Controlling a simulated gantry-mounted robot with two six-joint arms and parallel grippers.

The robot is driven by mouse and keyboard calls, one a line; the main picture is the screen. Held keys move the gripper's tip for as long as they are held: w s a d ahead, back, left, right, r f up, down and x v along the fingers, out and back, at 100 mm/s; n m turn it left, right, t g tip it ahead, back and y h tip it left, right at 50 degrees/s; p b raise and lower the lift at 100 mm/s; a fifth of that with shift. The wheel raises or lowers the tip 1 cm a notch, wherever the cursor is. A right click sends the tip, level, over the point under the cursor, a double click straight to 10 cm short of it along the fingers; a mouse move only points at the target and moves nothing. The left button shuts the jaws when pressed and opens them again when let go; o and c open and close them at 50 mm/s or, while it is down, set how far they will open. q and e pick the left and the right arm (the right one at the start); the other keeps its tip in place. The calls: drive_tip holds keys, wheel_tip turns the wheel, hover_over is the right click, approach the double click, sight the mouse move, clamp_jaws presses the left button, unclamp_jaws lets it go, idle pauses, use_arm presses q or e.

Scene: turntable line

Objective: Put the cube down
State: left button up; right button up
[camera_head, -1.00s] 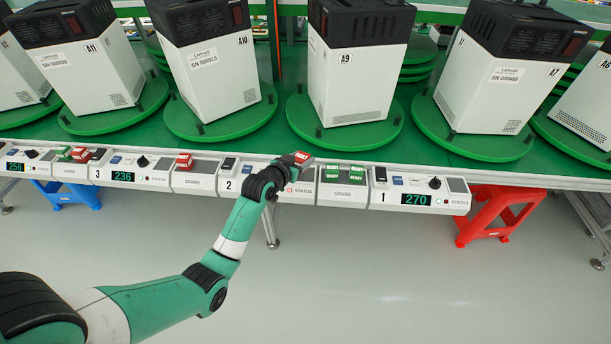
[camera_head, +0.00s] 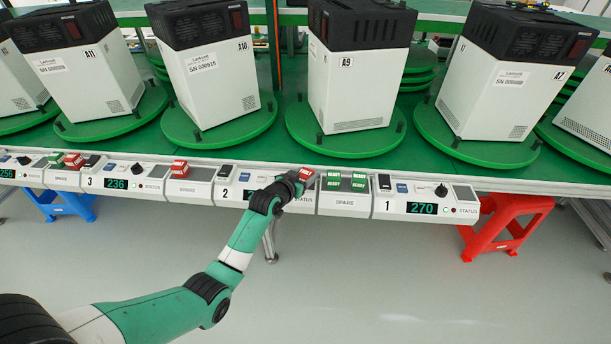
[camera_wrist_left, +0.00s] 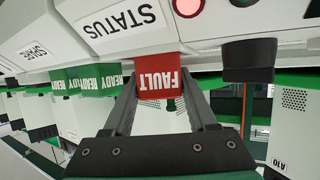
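The red cube (camera_head: 306,174), marked FAULT, is at the tip of my left gripper (camera_head: 300,180), in front of the console strip (camera_head: 345,203). In the left wrist view the red cube (camera_wrist_left: 159,78) sits between the two fingers (camera_wrist_left: 160,105), which are shut on its sides. A white panel marked STATUS (camera_wrist_left: 118,22) is right beside the cube there; I cannot tell whether the cube touches it. Green cubes marked READY (camera_head: 346,181) lie on the panel just right of the red cube. My right gripper is not in view.
Another red cube (camera_head: 180,168) stands on the panel further left, and red and green cubes (camera_head: 65,160) beyond it. White-and-black units stand on green turntables (camera_head: 345,145) behind the strip. A red stool (camera_head: 500,222) is under the right end.

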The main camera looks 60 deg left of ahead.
use_arm(q)
drive_tip(key=o, duration=0.3)
drive_tip(key=shift+o, duration=0.2)
drive_tip(key=shift+r, duration=0.1)
drive_tip(key=shift+s+d+r+p, duration=0.1)
drive_tip(key=shift+s+r+p, duration=0.05)
drive_tip(key=shift+r+p, duration=0.15)
drive_tip(key=p+v, duration=0.6)
drive_tip(key=v, duration=0.5)
drive_tip(key=shift+s+d, duration=0.2)
drive_tip(key=shift+s, duration=0.05)
